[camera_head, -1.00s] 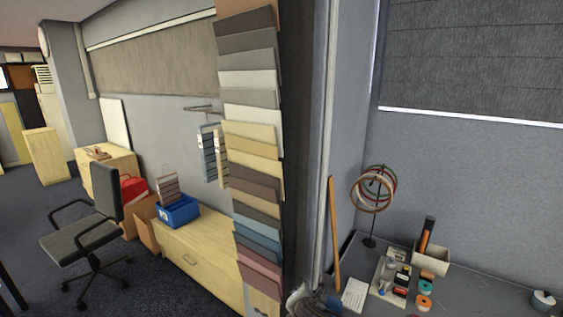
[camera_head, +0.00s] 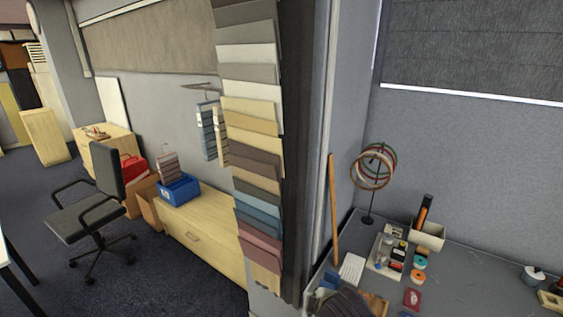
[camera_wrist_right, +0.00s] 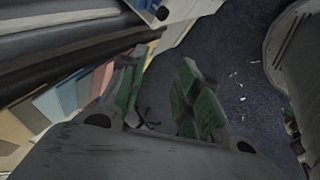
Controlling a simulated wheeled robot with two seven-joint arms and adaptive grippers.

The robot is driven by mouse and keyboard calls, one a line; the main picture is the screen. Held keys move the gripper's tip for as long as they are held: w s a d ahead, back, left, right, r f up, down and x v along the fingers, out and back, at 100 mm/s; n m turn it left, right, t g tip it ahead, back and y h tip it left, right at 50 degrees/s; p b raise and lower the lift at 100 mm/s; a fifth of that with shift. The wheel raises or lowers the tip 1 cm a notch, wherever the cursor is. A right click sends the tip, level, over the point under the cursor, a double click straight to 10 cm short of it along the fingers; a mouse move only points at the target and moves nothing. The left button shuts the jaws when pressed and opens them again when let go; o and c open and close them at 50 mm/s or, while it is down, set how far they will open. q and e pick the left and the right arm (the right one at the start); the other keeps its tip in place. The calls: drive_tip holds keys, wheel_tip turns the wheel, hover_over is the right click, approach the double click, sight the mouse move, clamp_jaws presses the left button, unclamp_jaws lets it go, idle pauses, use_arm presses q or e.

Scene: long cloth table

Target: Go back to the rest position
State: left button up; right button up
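My right gripper (camera_wrist_right: 160,85) shows in the right wrist view. Its two fingers with green pads stand apart, with nothing between them. Dark blue carpet lies beyond the fingertips. No gripper shows clearly in the head view, and my left gripper is out of sight. The grey worktable (camera_head: 470,285) is at the lower right of the head view.
A rack of colour sample boards (camera_head: 250,130) stands left of the table. A wooden stick (camera_head: 333,210), ring stand (camera_head: 372,170), tray of small items (camera_head: 388,257) and white bin (camera_head: 428,236) are on the table. An office chair (camera_head: 95,205) stands on open carpet.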

drive_tip(key=shift+s+d+f+m+g, duration=1.7)
drive_tip(key=shift+s+d+f+m, duration=3.1)
drive_tip(key=shift+s+d+m, duration=1.5)
wheel_tip(320, 180, down, 34)
drive_tip(key=s+g+b, duration=0.1)
drive_tip(key=s+b, duration=0.1)
drive_tip(key=s+d+f+b, duration=0.1)
drive_tip(key=s+d+f, duration=0.1)
drive_tip(key=s+f, duration=0.9)
drive_tip(key=s+d+f+g+b, duration=0.1)
drive_tip(key=s+d+f, duration=0.1)
drive_tip(key=s+f, duration=0.9)
drive_tip(key=shift+s+f+g+h, duration=0.25)
drive_tip(key=shift+s+g+h, duration=0.05)
drive_tip(key=shift+s, duration=0.05)
drive_tip(key=shift+d, duration=0.1)
